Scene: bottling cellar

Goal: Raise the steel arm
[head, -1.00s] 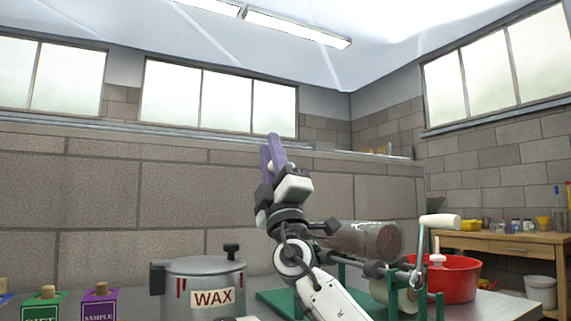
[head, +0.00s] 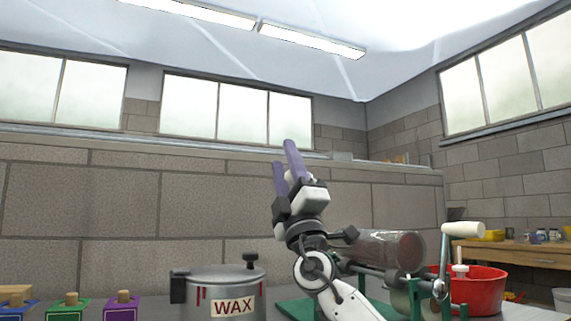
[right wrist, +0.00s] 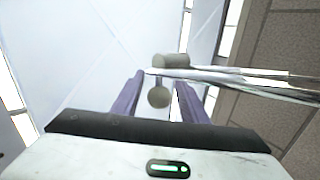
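A steel arm (head: 443,262) with a pale cylindrical grip (head: 462,230) rises like a crank at the right side of a green-based machine (head: 300,308). My right gripper (head: 284,154) points upward, left of the arm and apart from it; its two purple fingers are spread and empty. In the right wrist view a steel bar (right wrist: 240,76) with a short cylindrical end and a round knob (right wrist: 159,97) shows beyond the open fingers; I cannot tell whether it is the same arm. My left gripper is not in view.
A grey pot labelled WAX (head: 220,290) stands left of my right arm. A clear cylinder (head: 385,246) lies on the machine, with a red tub (head: 482,290) at its right. Purple (head: 121,308) and green boxes stand at far left. A wooden bench (head: 520,256) is behind.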

